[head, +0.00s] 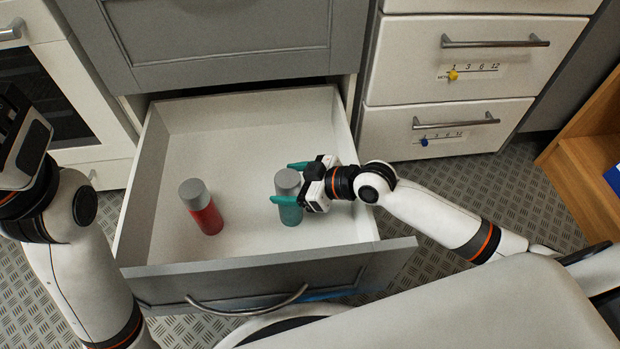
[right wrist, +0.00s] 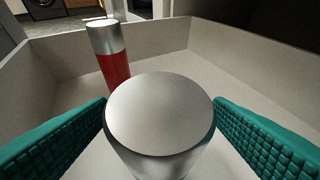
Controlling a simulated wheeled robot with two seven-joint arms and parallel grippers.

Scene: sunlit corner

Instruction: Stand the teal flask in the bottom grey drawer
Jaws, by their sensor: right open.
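The teal flask (head: 290,213) with a grey cap stands upright on the floor of the open bottom grey drawer (head: 240,108), right of its middle. My right gripper (head: 283,182) is open, its teal fingers on either side of the flask near the top. In the right wrist view the flask's cap (right wrist: 160,115) sits between the two spread fingers, with a narrow space at each side. The cap hides the teal body there. My left arm is at the left edge of the head view; its fingers cannot be made out.
A red flask (head: 208,217) with a grey cap stands in the same drawer, left of the teal one. The right wrist view shows this red flask (right wrist: 110,62) too. White drawers (head: 440,125) on the right are closed. The drawer floor between the flasks is clear.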

